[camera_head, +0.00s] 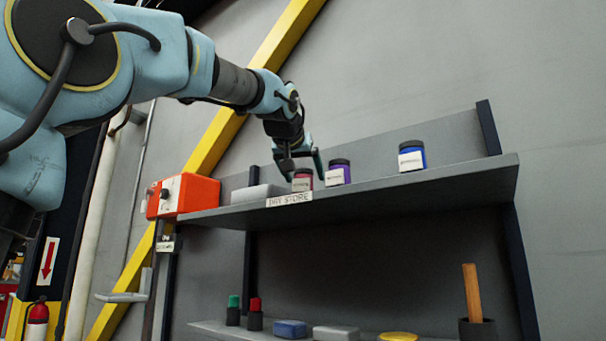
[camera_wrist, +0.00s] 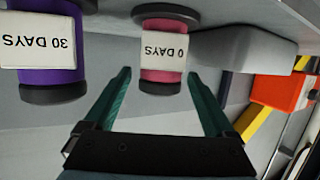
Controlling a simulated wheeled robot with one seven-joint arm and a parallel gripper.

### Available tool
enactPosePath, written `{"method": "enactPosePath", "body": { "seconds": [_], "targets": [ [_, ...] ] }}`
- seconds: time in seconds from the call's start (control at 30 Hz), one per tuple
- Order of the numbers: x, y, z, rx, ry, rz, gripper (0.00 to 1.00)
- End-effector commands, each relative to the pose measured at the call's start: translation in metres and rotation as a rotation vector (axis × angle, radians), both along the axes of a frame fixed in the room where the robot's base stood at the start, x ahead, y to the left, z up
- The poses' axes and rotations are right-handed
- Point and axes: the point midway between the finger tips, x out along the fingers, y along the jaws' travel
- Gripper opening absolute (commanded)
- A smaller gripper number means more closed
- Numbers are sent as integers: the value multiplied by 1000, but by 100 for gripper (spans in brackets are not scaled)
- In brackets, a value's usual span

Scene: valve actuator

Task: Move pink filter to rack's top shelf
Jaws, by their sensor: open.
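The pink filter (camera_head: 302,181) is a short pink jar with dark ends, upright on the top shelf of the rack (camera_head: 440,181). In the wrist view, which looks upside down, the pink filter (camera_wrist: 161,72) shows a white label reading "0 DAYS". My gripper (camera_head: 301,166) is open and comes down over it from above. In the wrist view my gripper (camera_wrist: 160,78) has one green finger on each side of the filter's lid end, with gaps showing. Whether the fingers overlap the jar in depth is hard to tell.
A purple jar (camera_head: 339,173) labelled "30 DAYS" stands close beside the pink filter. A blue jar (camera_head: 412,156) stands farther right. A grey block (camera_head: 257,193) and an orange box (camera_head: 184,196) are on the left. Bare shelf lies between the purple and blue jars. A lower shelf holds several items.

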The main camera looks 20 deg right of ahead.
Motion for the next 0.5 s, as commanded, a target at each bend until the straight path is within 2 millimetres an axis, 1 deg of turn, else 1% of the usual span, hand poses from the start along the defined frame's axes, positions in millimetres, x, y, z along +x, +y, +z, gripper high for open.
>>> {"method": "enactPosePath", "body": {
  "seconds": [0.13, 0.23, 0.33, 0.5],
  "targets": [
    [0, 0, 1, 0, 0, 0, 89],
    [0, 0, 6, 0, 0, -1, 89],
    [-11, 8, 5, -3, -2, -3, 89],
    [-38, 30, 15, -5, -1, -2, 89]
  ]
}}
